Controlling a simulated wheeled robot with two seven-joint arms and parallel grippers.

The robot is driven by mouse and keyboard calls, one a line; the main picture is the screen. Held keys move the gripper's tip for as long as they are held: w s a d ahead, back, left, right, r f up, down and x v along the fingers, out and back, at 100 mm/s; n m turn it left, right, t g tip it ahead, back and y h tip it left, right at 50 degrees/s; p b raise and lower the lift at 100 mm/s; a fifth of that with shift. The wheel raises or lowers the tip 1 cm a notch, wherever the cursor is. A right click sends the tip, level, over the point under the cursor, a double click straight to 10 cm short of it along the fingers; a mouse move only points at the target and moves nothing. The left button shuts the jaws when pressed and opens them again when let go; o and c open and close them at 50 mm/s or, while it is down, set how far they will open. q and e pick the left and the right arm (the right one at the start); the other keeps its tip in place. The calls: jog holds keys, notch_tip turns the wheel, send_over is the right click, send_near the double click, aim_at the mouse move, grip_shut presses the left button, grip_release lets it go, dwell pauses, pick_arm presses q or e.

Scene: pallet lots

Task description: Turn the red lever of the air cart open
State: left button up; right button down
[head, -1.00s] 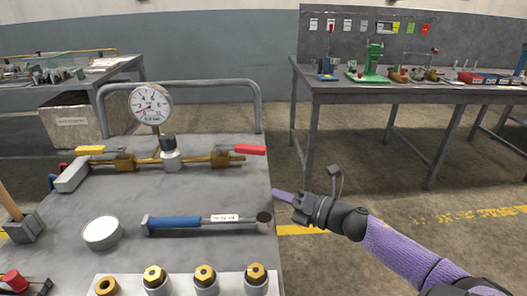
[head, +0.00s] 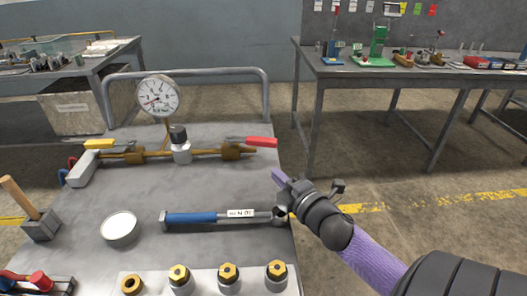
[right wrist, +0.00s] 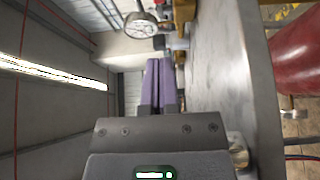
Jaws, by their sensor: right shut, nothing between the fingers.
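The red lever (head: 260,142) sits at the right end of the brass pipe (head: 205,153) on the air cart (head: 130,185). It lies roughly along the pipe and sticks out toward the cart's right edge. My right gripper (head: 277,176) is at the cart's right edge, nearer to me than the lever and apart from it in the head view. Its purple fingers are shut together and empty, as the right wrist view (right wrist: 159,82) also shows. I cannot pick out the red lever in the right wrist view. My left gripper is not in view.
A pressure gauge (head: 157,96) and a yellow lever (head: 99,144) stand on the pipe. A blue-handled wrench (head: 192,218), a white round dish (head: 120,228) and several brass-topped fittings (head: 228,279) lie nearer. A large red rounded body (right wrist: 298,50) shows below the cart top. Floor right of the cart is clear.

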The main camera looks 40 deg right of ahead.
aim_at(271, 146)
jog(key=w, duration=0.2)
jog(key=w+b, duration=0.1)
jog(key=w, duration=0.1)
jog(key=w+d+b, duration=0.1)
jog(key=w, duration=0.1)
jog(key=shift+f, duration=0.2)
jog(key=w+d+b, duration=0.1)
jog(key=w+d, duration=0.1)
jog(key=shift+w+d+b, duration=0.15)
jog(key=shift+d+b, duration=0.25)
jog(key=shift+w+d+r, duration=0.2)
jog(key=shift+d, duration=0.1)
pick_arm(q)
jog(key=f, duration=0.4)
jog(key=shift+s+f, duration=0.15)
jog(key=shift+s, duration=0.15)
